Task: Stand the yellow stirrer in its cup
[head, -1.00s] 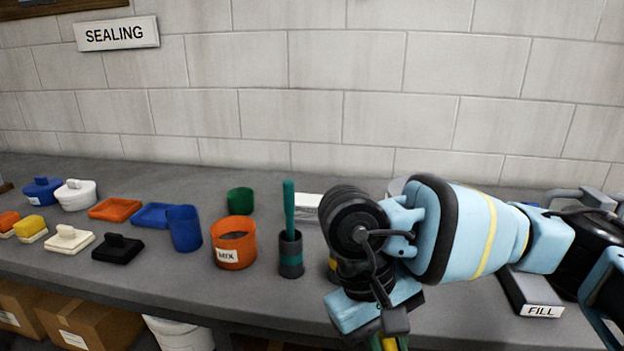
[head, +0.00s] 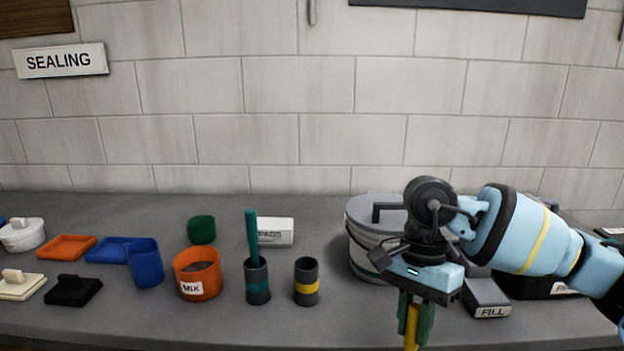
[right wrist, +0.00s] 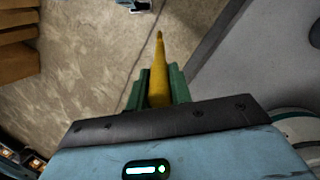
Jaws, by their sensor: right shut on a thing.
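My right gripper (head: 416,318) is shut on the yellow stirrer (head: 411,328), which points down from the green fingers at the right of the head view. In the right wrist view the stirrer (right wrist: 159,72) sticks out beyond the fingers (right wrist: 158,88), with the floor behind it. A dark grey cup with a yellow band (head: 306,284) stands upright on the bench, left of the gripper and apart from it; it holds no stirrer. A similar cup with a teal band (head: 257,284) holds a teal stirrer (head: 252,235). The lower end of the yellow stirrer is cut off in the head view.
Left of the cups stand an orange MIX pot (head: 198,281) and a blue cup (head: 146,263). A white box (head: 272,232) lies behind them. A lidded bucket (head: 357,238) is behind my right gripper, with a FILL block (head: 486,297) to its right. Bench front before the cups is clear.

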